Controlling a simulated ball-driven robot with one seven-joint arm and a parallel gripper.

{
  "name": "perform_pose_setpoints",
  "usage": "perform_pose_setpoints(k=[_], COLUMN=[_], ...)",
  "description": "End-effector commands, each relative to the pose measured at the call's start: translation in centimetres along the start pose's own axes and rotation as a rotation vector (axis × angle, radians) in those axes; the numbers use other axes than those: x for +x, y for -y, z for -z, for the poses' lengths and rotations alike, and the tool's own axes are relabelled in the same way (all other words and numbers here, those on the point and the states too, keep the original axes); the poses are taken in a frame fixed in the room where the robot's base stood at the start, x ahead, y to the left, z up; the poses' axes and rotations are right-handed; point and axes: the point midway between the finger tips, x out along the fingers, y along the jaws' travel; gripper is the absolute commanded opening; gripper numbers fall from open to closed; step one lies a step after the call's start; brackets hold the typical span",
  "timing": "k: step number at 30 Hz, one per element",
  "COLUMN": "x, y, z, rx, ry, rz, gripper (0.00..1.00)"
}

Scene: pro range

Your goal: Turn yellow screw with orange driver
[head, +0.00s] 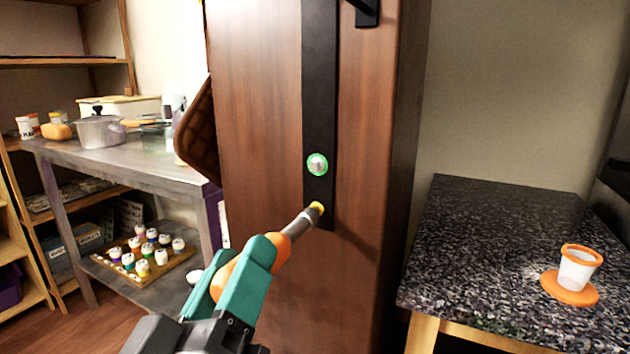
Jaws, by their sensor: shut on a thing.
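My gripper (247,278) with teal fingers is shut on the orange driver (281,249). The driver's grey shaft points up and to the right. Its tip is at the yellow screw (318,208), low on a black vertical strip (319,110) on a brown wooden panel. The tip looks to overlap the screw; whether it is seated in the head I cannot tell. The tip hides part of the screw. A green-ringed silver screw or knob (317,164) sits above it on the same strip.
A dark speckled counter (480,240) on the right holds a white and orange cup (577,268) on an orange saucer (569,291). A grey metal table (150,172) with a pot (100,132) stands left. A brown quilted thing (197,130) hangs beside the panel.

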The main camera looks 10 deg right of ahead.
Motion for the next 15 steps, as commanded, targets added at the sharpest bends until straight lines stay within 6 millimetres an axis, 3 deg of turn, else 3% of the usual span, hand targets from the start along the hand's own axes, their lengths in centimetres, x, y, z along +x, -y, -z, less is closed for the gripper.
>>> perform_pose_setpoints(k=[15], x=[0.21], y=[-0.14], z=[0.52], rx=[-0.308], ry=[-0.002], rz=[0.137], gripper=[0.00])
